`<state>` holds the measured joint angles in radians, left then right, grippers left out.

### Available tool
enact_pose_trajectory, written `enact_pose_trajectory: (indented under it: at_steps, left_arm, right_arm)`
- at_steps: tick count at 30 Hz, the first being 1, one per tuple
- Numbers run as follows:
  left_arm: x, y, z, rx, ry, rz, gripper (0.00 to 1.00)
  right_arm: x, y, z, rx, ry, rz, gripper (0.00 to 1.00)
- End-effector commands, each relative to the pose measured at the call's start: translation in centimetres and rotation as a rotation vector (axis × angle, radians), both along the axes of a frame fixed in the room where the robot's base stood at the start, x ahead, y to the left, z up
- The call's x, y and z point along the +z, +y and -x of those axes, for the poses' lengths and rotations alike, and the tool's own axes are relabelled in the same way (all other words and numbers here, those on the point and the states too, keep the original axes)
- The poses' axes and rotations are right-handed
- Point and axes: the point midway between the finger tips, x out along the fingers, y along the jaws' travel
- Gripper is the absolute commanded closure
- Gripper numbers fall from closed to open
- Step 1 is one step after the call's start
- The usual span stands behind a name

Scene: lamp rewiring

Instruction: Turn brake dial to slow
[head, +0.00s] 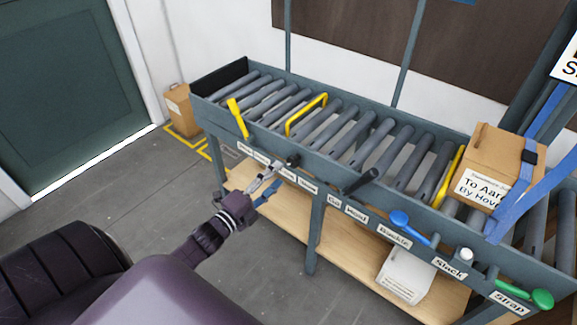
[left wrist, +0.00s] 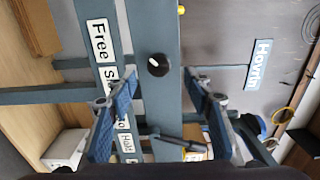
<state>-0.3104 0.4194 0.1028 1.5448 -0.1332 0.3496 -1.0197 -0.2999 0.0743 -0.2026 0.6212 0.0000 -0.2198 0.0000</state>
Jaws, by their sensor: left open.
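The brake dial (head: 293,160) is a small black knob on the front rail of the roller conveyor. In the left wrist view the dial (left wrist: 158,66) shows a small white mark, but I cannot tell which setting it points to. A row of white labels runs along the rail; the "Free" label (left wrist: 101,41) is readable, and the label starting with "S" is partly hidden by a finger. My left gripper (head: 272,183) is open and empty in front of the rail. In the wrist view its blue-padded fingers (left wrist: 160,90) stand either side of the dial's line, apart from it.
A yellow lever (head: 238,118), a black handle (head: 360,181), a blue handle (head: 400,219) and a green handle (head: 542,298) stick out along the rail. A strapped cardboard box (head: 502,160) sits on the rollers at right.

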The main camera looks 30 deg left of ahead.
Motion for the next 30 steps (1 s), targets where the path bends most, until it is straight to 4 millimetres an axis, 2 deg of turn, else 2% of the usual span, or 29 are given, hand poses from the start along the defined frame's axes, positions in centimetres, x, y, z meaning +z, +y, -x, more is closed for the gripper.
enact_pose_trajectory:
  at_steps: [6, 13, 25, 30]
  left_arm:
    - [0.2, -0.2, -3.5, 0.002, -0.001, 0.003, 0.53]
    - [-0.1, -0.4, -6.1, 0.002, 0.003, 0.004, 0.53]
    - [-0.1, -0.5, -6.7, 0.003, 0.005, 0.005, 0.54]
    - [-0.2, -0.5, -6.7, 0.003, 0.005, 0.005, 0.73]
  right_arm:
    - [0.4, -1.2, 0.0, -0.004, 0.0, 0.013, 0.65]
    - [0.5, -1.4, 0.0, -0.002, 0.001, 0.015, 0.65]
    - [0.4, -0.1, 0.0, 0.0, 0.002, 0.001, 0.65]
    - [0.4, 0.2, 0.1, -0.001, 0.001, -0.002, 0.65]
